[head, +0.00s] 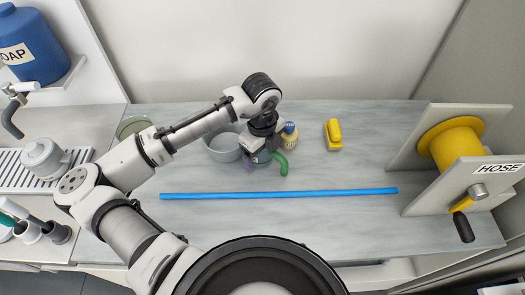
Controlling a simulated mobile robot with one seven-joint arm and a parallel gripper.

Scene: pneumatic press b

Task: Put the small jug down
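My gripper (262,146) points down over the middle of the grey worktop, and its fingers are mostly hidden by the wrist above them. A small grey vessel with a curved green handle (281,163), which looks like the small jug, shows directly below and beside the fingers. Most of its body is covered by my gripper. A bit of purple (249,166) shows at its left side. I cannot tell whether the fingers are closed on it, or whether its base touches the worktop.
A yellow object (333,135) lies further right. A long blue strip (280,194) crosses in front. The hose reel (457,145) stands far right.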

